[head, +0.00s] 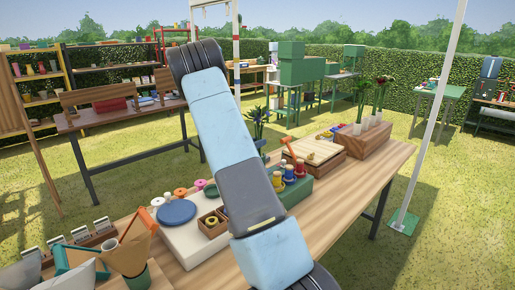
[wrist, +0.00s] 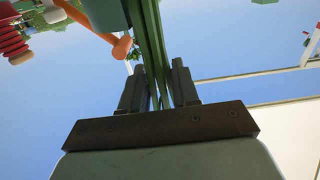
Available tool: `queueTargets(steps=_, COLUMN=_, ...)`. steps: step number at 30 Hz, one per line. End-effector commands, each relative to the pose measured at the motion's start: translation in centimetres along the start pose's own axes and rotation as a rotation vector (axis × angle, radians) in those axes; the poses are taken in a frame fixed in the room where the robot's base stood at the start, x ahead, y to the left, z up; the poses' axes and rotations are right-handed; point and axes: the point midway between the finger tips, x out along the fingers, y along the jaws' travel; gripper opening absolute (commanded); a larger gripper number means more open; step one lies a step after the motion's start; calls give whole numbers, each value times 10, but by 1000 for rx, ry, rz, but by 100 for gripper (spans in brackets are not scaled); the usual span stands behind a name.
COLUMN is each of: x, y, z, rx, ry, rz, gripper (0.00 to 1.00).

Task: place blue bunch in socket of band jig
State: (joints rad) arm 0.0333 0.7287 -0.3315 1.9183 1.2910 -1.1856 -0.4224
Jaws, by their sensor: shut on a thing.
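My gripper (wrist: 158,82) is shut on a bundle of long green stems, the blue bunch (wrist: 152,45), in the wrist view. Its flower heads are outside that view. In the head view, leafy stems with a bluish tint (head: 258,128) show just right of my arm and seem to be this bunch; my gripper is hidden behind the arm. A green block with coloured spools and an orange lever, seemingly the band jig (head: 299,191), stands on the table, partly behind my arm. Its socket cannot be made out. Green and orange parts show beside the stems in the wrist view.
The wooden table (head: 352,186) also bears a white board (head: 190,243) with a blue disc, a wooden box (head: 317,151), and a wooden block with flowers in vases (head: 363,139). Paper cones (head: 129,257) stand at the front left. A white post (head: 440,100) rises beyond the table.

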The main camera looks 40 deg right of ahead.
Motion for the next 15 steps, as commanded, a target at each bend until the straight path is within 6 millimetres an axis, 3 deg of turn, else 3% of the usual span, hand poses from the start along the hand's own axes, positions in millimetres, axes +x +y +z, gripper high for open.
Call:
queueTargets(steps=4, x=1, y=0, z=19, rx=-2, ry=1, rz=1, gripper=0)
queueTargets(steps=11, x=1, y=0, z=21, rx=0, ry=2, rz=1, gripper=0)
queueTargets(steps=12, x=1, y=0, z=21, rx=0, ry=1, rz=1, gripper=34)
queueTargets(steps=15, x=0, y=0, z=21, rx=0, ry=1, rz=1, gripper=43)
